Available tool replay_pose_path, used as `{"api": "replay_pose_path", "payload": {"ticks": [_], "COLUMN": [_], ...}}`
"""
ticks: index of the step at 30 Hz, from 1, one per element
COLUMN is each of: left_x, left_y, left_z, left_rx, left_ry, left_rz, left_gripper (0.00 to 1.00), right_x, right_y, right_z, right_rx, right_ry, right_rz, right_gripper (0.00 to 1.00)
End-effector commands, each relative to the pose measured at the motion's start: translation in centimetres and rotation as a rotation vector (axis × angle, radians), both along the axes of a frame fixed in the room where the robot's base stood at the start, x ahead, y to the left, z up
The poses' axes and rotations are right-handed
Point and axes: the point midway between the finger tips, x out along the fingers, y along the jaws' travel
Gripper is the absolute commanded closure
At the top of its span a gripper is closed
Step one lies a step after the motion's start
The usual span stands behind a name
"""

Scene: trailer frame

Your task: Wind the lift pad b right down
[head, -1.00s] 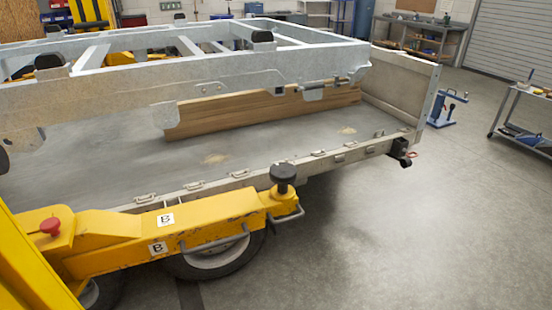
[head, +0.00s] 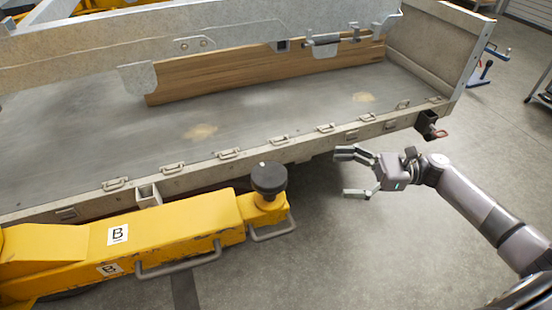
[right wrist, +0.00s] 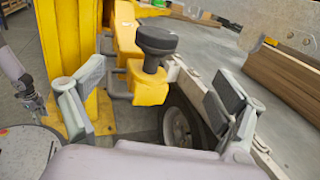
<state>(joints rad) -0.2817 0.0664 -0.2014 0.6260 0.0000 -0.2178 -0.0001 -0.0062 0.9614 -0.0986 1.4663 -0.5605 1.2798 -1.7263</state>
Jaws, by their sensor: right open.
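Lift pad b is a black round pad (head: 268,178) on a screw at the tip of the yellow lift arm (head: 200,222) marked B. In the head view it stands just outside the trailer's side rail, and its top sits above the arm tip. It also shows in the right wrist view (right wrist: 157,40), beyond the fingers and roughly between them. My right gripper (head: 352,173) is open and empty, to the right of the pad and apart from it. Its spread fingers also show in the right wrist view (right wrist: 158,92). My left gripper is not in the head view.
The trailer bed (head: 285,122) with its latched side rail lies behind the pad. A wooden board (head: 225,78) and a galvanized frame (head: 190,45) rest on it. A metal handle (head: 180,262) runs along the yellow arm. The floor (head: 330,255) in front is clear.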

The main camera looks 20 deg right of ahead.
Motion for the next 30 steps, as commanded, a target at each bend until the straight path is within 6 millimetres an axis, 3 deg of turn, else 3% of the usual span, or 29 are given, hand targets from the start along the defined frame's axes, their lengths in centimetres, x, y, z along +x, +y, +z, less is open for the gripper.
{"api": "replay_pose_path", "payload": {"ticks": [3,8,13,21,30], "left_x": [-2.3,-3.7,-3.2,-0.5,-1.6], "left_y": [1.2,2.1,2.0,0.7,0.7], "left_z": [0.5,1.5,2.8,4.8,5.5], "left_rx": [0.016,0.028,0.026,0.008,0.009], "left_ry": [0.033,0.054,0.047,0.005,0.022], "left_rz": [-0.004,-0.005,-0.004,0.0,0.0], "left_gripper": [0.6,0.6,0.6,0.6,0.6], "right_x": [0.4,1.4,2.7,4.5,5.5], "right_y": [1.3,4.2,7.8,13.1,16.0], "right_z": [0.3,0.5,0.5,0.4,0.1], "right_rx": [0.002,0.005,0.006,0.005,0.004], "right_ry": [-0.003,-0.002,-0.002,0.0,0.002], "right_rz": [0.004,0.002,-0.001,-0.002,-0.003], "right_gripper": [0.1,0.1,0.1,0.1,0.1]}}
